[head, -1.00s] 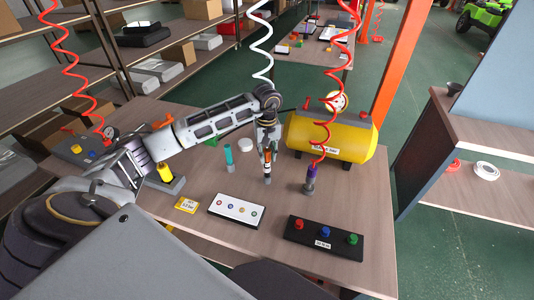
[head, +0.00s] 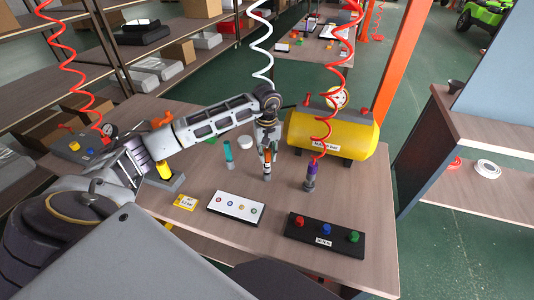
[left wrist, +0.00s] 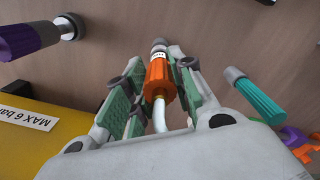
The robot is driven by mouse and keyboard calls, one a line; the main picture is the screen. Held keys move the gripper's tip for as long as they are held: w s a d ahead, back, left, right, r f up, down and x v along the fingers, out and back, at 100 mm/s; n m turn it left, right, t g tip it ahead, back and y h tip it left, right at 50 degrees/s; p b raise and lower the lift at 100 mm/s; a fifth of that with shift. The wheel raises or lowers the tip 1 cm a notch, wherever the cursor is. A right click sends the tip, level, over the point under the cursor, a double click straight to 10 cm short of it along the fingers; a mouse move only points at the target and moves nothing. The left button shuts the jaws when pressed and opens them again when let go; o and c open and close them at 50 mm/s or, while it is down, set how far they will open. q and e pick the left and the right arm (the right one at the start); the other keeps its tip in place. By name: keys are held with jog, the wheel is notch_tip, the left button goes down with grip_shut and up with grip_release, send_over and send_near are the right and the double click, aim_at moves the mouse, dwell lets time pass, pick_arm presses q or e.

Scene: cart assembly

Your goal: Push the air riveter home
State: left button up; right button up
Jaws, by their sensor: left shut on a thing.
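An orange tool (left wrist: 161,80) with a grey tip and a white hose at its rear is between the fingers of my left gripper (left wrist: 152,88). The fingers are shut on it. In the head view, my left gripper (head: 267,143) points down at mid-table, with the orange tool (head: 267,157) upright in it. The tool's lower end (head: 267,175) is at or just above the tabletop; I cannot tell whether it is seated. No label names the air riveter, so I cannot confirm that this tool is it. My right gripper is not in view.
A purple tool (head: 310,178) on a red coiled hose stands to the right, and a teal tool (head: 228,153) to the left. A yellow air tank (head: 335,135) is behind. A white button panel (head: 236,207) and a black button panel (head: 325,236) lie in front.

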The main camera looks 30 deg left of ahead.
pick_arm(q)
jog(key=shift+f+b, duration=0.4)
jog(key=shift+f, duration=0.1)
dwell(0.4)
jog(key=o, duration=1.1)
jog(key=shift+r, duration=6)
jog(key=shift+s+f, duration=0.1)
